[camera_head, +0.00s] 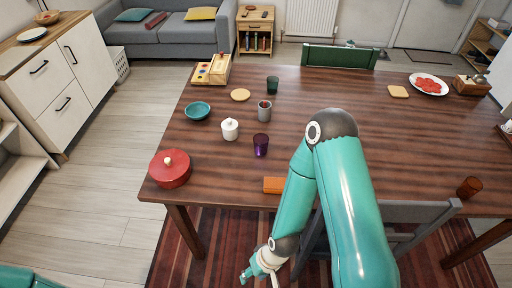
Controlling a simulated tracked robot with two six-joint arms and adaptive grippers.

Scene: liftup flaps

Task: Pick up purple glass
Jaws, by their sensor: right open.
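The purple glass (261,145) stands upright on the wooden table (340,150), left of my right arm and near the table's front part. It is small, dark and see-through, and looks empty. My right gripper (258,278) is open and empty. It is low at the bottom of the camera_head view, in front of the table edge and well short of the glass. Its fingertips are partly cut off by the picture edge. My left gripper is not in view.
Near the glass are a white lidded jar (230,130), a grey cup (264,111) and an orange block (274,185). A red pot (170,169) stands at the left corner. A dark green glass (272,85) is behind. A grey chair (410,213) stands at the front right.

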